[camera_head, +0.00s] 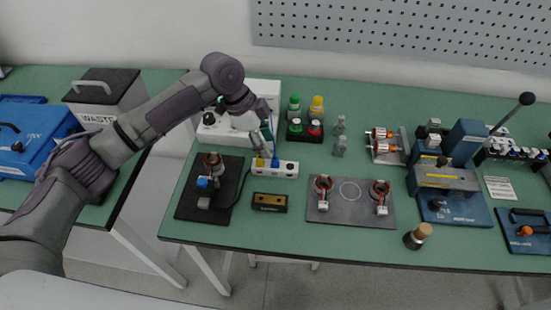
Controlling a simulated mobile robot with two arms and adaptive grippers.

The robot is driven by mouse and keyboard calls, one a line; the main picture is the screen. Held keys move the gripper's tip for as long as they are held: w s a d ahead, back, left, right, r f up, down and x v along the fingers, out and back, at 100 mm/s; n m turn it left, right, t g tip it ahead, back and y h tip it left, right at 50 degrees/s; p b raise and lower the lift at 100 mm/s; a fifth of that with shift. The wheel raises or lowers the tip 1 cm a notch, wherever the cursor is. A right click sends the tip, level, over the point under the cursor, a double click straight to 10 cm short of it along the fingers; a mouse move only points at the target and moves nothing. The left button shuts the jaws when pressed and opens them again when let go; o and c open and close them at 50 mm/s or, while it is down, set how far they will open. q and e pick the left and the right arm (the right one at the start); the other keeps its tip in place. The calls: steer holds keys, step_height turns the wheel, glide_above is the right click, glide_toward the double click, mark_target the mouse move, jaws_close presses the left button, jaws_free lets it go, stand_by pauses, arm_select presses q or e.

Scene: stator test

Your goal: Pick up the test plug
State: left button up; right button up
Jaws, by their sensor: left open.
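A white socket strip (287,169) lies on the green table, left of the picture's middle. A small blue plug (275,163) stands upright in it, and a yellow plug (259,162) stands just to its left. I cannot tell for certain which one is the test plug. My left gripper (268,146) is open and points down just above and behind these plugs. Its fingers are small and partly overlap the white unit behind, so any contact with a plug cannot be told. My right gripper is not in view.
A black mat (187,207) with a copper stator and a blue-topped device lies left of the strip. A small yellow-and-black box (269,202) lies in front. A grey plate (350,216) with two stators is at the right. Bottles in a black holder (304,137) stand behind.

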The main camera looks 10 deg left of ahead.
mark_target(274, 157)
arm_select(q)
steer(key=shift+x, duration=1.05)
steer(key=p+x, duration=0.1)
steer(key=x, duration=0.2)
steer(key=shift+f, duration=0.35)
steer(key=shift+w+f, duration=0.1)
steer(key=shift+f, duration=0.15)
steer(key=shift+c, duration=0.3)
steer(key=c, duration=0.8)
jaws_close()
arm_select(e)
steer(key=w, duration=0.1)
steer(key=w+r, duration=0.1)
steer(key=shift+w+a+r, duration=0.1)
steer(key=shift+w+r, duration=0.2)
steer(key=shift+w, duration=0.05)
